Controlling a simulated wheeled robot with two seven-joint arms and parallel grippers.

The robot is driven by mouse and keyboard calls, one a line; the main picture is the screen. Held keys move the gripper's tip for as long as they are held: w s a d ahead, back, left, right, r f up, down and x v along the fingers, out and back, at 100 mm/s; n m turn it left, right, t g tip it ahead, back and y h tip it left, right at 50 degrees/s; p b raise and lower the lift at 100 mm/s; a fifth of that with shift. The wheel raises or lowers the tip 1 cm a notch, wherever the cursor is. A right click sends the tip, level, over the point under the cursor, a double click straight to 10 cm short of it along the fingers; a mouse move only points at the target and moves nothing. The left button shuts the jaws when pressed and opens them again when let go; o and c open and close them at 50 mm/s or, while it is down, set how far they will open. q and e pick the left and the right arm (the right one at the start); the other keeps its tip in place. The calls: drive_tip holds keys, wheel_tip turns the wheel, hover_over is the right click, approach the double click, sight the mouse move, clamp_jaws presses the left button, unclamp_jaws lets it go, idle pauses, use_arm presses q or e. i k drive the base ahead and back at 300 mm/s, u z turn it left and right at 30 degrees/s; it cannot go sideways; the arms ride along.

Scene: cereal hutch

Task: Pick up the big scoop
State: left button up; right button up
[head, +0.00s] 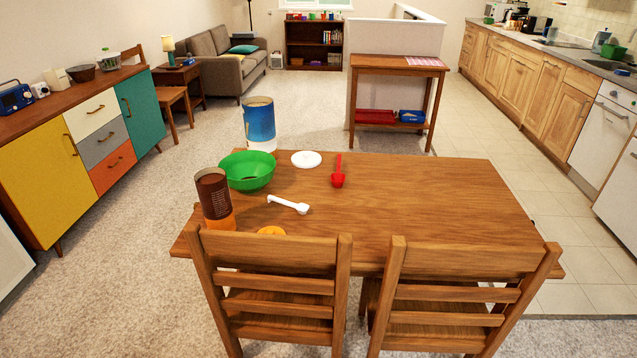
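Two scoops lie on the wooden dining table (430,205). A red scoop (338,178) lies near the back middle, its handle pointing away from me and its cup toward me. A white scoop (289,204) lies nearer and to the left, its cup at the right end. The two are apart, and I cannot tell for sure from this view which is the bigger. Nothing covers either scoop. Neither of my grippers is in view.
Left of the scoops are a green bowl (250,183), a blue-and-white canister (259,123), and a brown-and-orange canister (214,198). A white lid (306,159) and an orange lid (271,230) lie flat. Two chairs (270,250) stand at the near edge. The table's right side is clear.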

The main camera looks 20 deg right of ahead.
sight(337, 180)
drive_tip(key=u, duration=0.2)
drive_tip(key=k, duration=0.7)
drive_tip(key=u, duration=1)
drive_tip(key=i, duration=2.45)
drive_tip(key=z, duration=0.4)
drive_tip(key=i, duration=1.9)
drive_tip(key=z, duration=2.1)
drive_tip(key=i, duration=1.05)
drive_tip(key=z, duration=0.85)
